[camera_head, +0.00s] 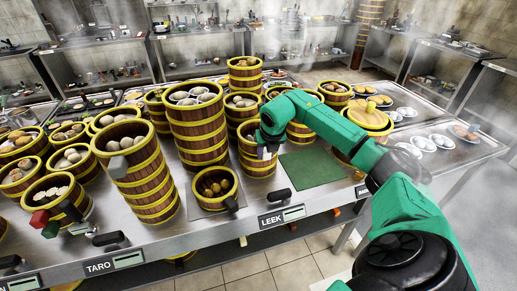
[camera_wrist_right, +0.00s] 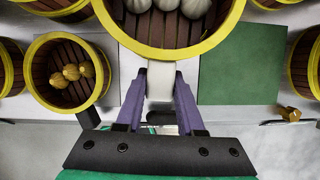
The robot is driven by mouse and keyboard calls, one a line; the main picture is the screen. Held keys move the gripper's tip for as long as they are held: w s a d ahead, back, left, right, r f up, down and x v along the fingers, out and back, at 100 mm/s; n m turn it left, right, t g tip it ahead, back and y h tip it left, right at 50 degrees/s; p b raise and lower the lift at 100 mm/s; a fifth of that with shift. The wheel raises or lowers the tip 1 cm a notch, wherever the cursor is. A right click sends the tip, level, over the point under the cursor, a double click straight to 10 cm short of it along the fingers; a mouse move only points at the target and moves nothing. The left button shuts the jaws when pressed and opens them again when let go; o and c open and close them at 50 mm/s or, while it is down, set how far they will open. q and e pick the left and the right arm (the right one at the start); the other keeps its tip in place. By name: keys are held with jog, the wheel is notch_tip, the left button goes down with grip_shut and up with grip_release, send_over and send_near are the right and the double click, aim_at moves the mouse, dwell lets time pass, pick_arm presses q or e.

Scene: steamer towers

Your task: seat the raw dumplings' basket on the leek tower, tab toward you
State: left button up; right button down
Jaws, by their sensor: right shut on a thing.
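My right gripper (camera_head: 266,150) reaches in from the right. In the right wrist view its two purple fingers (camera_wrist_right: 158,100) are shut on the pale tab (camera_wrist_right: 160,80) of a wooden, yellow-rimmed basket (camera_wrist_right: 150,50). Pale, whitish dumplings (camera_wrist_right: 165,5) lie in that basket. In the head view this basket tops a banded stack (camera_head: 257,165) behind the LEEK label (camera_head: 281,216); my gripper partly hides it. The tab points toward me. I cannot tell whether the basket rests fully on the layers beneath. My left gripper is not in view.
A low basket of brown dumplings (camera_head: 215,187) stands left of the stack. A bare green mat (camera_head: 312,168) lies to its right. Taller towers (camera_head: 198,130) crowd behind and left, one behind the TARO label (camera_head: 100,267). White plates (camera_head: 443,141) lie at the right.

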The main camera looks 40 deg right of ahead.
jog(key=shift+f+b, duration=0.55)
jog(key=shift+f, duration=0.15)
jog(key=shift+c, duration=2.2)
grip_release()
jog(key=b+v, duration=0.2)
jog(key=v, duration=1.2)
jog(key=shift+s+r, duration=0.15)
jog(key=shift+r, duration=0.05)
